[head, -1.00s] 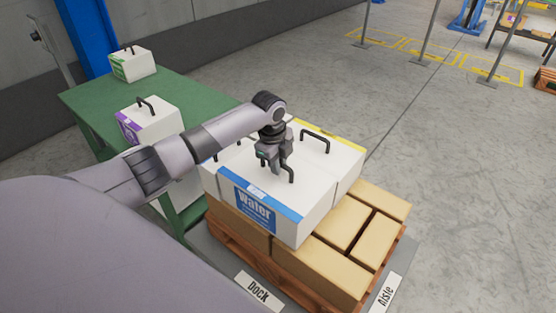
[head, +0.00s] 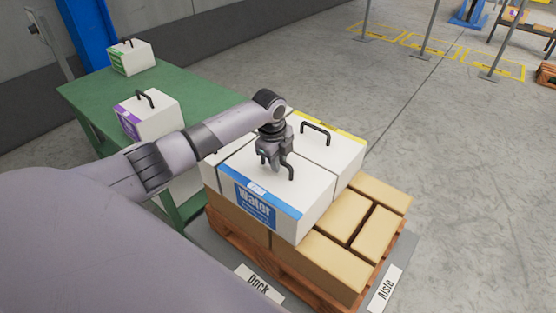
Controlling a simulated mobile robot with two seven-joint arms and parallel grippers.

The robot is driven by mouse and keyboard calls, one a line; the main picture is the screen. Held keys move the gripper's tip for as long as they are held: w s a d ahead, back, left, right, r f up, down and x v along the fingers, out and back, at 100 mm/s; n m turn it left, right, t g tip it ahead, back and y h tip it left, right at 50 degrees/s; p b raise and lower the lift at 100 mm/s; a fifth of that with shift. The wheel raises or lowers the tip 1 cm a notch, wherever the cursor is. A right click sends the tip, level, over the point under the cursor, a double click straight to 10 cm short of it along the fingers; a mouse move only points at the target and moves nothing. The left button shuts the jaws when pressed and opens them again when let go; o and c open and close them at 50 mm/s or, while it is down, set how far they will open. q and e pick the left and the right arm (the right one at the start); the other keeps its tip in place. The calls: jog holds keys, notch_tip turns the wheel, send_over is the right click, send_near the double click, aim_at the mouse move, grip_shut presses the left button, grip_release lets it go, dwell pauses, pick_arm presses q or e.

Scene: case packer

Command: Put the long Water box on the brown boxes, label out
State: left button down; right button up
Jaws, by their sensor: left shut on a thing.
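The long white Water box (head: 310,207) has a blue stripe and a blue "Water" label on the side that faces the Dock sign. It sits level at the front of the brown boxes (head: 325,262), or very close over them; I cannot tell whether it touches. My left gripper (head: 276,165) is shut on the black handle on its top. My right gripper is not in view.
A white box with a yellow stripe (head: 335,148) stands directly behind the Water box. The brown boxes lie on a wooden pallet (head: 240,250). A green table (head: 185,85) at the left holds a purple-labelled box (head: 155,117) and a green-labelled box (head: 133,60).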

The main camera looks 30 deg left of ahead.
aim_at(275, 174)
pick_arm(q)
jog(key=shift+w+f, duration=0.1)
jog(key=c, duration=1)
grip_release()
jog(key=shift+o, duration=0.2)
jog(key=shift+s+f, duration=0.2)
jog(key=shift+f, duration=0.05)
notch_tip(275, 174, up, 8)
jog(key=s, duration=0.1)
jog(key=shift+f, duration=0.25)
jog(key=shift+s, duration=0.1)
